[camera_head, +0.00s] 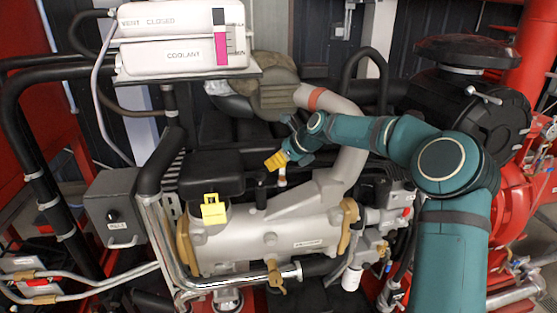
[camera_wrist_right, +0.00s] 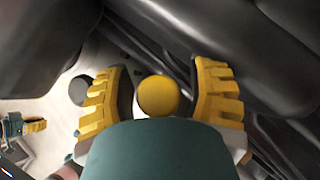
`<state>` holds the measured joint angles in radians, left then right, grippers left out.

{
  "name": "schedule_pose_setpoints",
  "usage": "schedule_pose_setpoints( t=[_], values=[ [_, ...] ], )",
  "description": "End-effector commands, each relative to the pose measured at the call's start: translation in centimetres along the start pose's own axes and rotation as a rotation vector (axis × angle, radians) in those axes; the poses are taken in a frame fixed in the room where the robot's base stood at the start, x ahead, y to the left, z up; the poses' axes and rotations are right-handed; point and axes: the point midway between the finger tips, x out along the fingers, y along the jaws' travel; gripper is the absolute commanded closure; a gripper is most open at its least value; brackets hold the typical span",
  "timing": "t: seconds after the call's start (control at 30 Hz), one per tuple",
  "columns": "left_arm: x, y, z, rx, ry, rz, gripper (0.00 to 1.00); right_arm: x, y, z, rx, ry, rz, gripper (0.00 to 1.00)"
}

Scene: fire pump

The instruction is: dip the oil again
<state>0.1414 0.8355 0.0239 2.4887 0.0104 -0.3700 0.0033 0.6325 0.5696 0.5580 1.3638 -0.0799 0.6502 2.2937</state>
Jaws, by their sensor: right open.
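A round yellow knob (camera_wrist_right: 158,95), which looks like the oil dipstick's handle, sits between the two yellow ribbed fingers of my right gripper (camera_wrist_right: 160,72) in the right wrist view. The fingers stand apart from it, with a gap on each side. In the head view my right gripper (camera_head: 275,161) is over the far side of the grey engine block (camera_head: 255,240). A short pale fitting (camera_head: 282,176) shows just under its fingers. The dipstick's shaft is hidden. My left gripper is out of view.
A coolant tank (camera_head: 180,56) stands at the upper left. A pale pipe (camera_head: 348,165) curves close behind my right wrist. Black hoses and dark parts crowd around the gripper.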

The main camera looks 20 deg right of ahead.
Motion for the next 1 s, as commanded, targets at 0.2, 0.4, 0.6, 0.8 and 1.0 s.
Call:
schedule_pose_setpoints(
  t=[0.2, 0.4, 0.6, 0.8, 1.0],
  values=[
    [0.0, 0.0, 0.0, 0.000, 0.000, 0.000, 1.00, 0.1, 0.0, 0.0, -0.001, 0.000, -0.001, 0.44],
    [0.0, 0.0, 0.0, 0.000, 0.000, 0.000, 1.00, 0.1, 0.0, 0.0, -0.001, 0.000, 0.000, 0.88],
    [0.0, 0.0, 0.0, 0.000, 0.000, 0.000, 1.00, 0.1, 0.0, 0.0, -0.001, 0.000, 0.000, 1.00],
    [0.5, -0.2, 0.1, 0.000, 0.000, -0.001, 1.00, 1.8, 0.1, -1.7, 0.000, 0.003, 0.002, 1.00],
    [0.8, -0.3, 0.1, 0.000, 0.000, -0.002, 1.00, 3.6, 0.0, -3.6, 0.000, 0.003, 0.001, 1.00]
  ],
)
